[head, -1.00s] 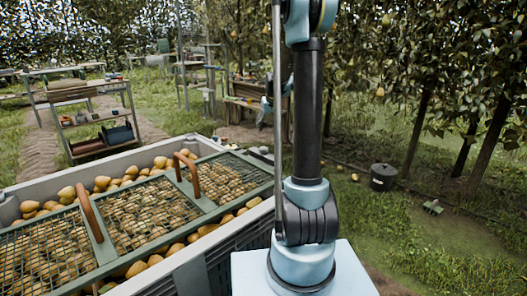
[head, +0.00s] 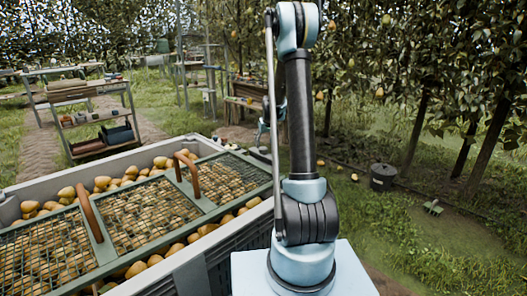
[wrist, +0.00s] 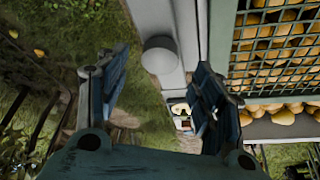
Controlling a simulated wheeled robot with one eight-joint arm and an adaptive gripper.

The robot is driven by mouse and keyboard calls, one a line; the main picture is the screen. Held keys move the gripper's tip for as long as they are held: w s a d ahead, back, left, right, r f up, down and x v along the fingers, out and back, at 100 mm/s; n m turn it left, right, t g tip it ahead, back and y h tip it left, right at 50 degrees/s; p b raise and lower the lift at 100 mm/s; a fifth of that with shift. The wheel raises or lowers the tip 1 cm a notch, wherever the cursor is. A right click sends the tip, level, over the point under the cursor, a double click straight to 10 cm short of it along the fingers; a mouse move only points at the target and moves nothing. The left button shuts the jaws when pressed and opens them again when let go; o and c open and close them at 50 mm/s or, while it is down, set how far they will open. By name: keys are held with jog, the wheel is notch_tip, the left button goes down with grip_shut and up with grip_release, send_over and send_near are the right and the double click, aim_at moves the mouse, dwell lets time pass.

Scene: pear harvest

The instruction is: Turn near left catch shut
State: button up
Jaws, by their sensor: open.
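The large grey bin (head: 175,262) is filled with pears (head: 157,259) under a green mesh lid (head: 150,215) with two brown handles. In the wrist view, a round grey knob (wrist: 160,55), perhaps the catch, sits on the bin's pale rim beside the lid's green frame. My gripper (wrist: 163,82) is open and empty, its dark fingers on either side of the view with the knob between and beyond them. I cannot tell the knob's turn position. In the head view my gripper is mostly hidden behind my arm.
A shelf rack (head: 98,125) with boxes stands behind the bin. A black bucket (head: 382,177) stands on the grass at right, near trees. Several fallen pears lie on the ground. Grass right of the bin is mostly open.

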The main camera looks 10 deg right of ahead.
aim_at(264, 148)
jog(key=shift+x, duration=2.6)
grip_shut()
